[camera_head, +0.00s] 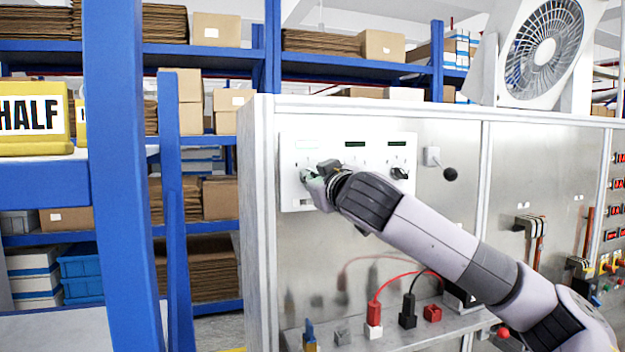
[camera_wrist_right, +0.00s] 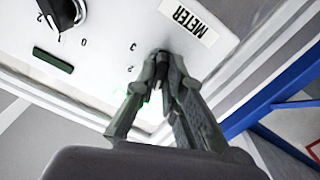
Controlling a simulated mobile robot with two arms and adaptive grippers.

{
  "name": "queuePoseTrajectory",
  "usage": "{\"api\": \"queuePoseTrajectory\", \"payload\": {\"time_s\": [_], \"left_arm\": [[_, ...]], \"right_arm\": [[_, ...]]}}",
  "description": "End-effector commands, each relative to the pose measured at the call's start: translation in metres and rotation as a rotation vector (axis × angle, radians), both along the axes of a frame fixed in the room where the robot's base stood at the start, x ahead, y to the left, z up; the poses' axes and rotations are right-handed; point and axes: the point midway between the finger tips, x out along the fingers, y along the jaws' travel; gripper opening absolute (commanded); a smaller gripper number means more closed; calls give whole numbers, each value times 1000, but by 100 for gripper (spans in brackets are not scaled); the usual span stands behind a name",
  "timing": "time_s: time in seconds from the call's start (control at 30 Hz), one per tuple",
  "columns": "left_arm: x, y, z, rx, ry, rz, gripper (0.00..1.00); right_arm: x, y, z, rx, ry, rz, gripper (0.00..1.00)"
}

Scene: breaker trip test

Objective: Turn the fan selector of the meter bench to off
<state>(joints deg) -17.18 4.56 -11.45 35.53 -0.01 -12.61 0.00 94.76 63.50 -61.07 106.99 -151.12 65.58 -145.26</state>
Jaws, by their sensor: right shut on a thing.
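The meter bench's white panel (camera_head: 350,138) stands upright on the bench's left part, with small dark displays. My right gripper (camera_head: 308,178) reaches its left end and covers the selector there. Another black knob (camera_wrist_right: 62,10) shows at the upper left. The right-hand knob (camera_head: 399,173) is free. My left gripper is not in view.
A black ball-ended lever (camera_head: 450,174) sticks out right of the panel. Red and black leads (camera_head: 385,284) and small blocks lie on the ledge below. A white fan (camera_head: 545,50) stands on top. A blue rack post (camera_head: 122,180) stands in front at left.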

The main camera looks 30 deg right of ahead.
Motion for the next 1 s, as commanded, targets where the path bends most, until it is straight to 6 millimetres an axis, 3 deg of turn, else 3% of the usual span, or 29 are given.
{"api": "queuePoseTrajectory", "payload": {"time_s": [0.2,1.0], "left_arm": [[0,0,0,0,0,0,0],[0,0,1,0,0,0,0]], "right_arm": [[0,0,-1,-150,38,1,0],[0,0,-1,-343,84,1,0]]}}
